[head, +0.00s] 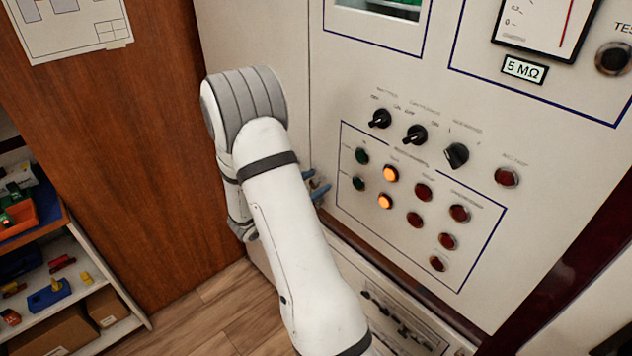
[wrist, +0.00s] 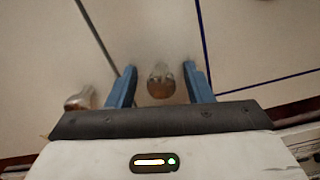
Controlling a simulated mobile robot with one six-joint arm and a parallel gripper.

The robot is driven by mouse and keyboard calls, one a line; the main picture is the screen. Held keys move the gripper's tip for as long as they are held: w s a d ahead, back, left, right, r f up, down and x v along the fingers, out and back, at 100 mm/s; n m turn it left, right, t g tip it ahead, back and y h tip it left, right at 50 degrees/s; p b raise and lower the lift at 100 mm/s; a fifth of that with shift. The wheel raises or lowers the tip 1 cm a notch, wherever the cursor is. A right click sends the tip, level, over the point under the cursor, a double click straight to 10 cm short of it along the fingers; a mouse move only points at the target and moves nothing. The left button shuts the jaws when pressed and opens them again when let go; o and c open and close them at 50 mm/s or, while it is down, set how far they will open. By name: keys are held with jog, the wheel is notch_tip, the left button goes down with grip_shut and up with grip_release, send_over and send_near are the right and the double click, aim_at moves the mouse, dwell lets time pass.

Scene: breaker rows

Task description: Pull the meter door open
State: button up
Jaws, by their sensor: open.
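The meter door appears to be the large cream panel (head: 330,90) with the meter, switches and lamps; it looks shut. In the wrist view a dark seam runs along this panel's (wrist: 240,45) left side. A rounded metal knob (wrist: 160,82) stands on the panel between the seam and a blue line. My gripper (wrist: 159,70) is open, with one blue finger on each side of the knob; I cannot tell whether they touch it. In the head view my gripper (head: 318,188) is mostly hidden behind my arm, and the knob cannot be made out.
A second knob (wrist: 80,98) is on the panel left of the seam. Rotary switches (head: 415,134) and lit lamps (head: 390,174) lie right of my gripper. A brown wooden panel (head: 130,130) and a shelf with small parts (head: 60,270) stand left. Some floor (head: 215,315) is clear.

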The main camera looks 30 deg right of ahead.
grip_shut()
dwell(0.3)
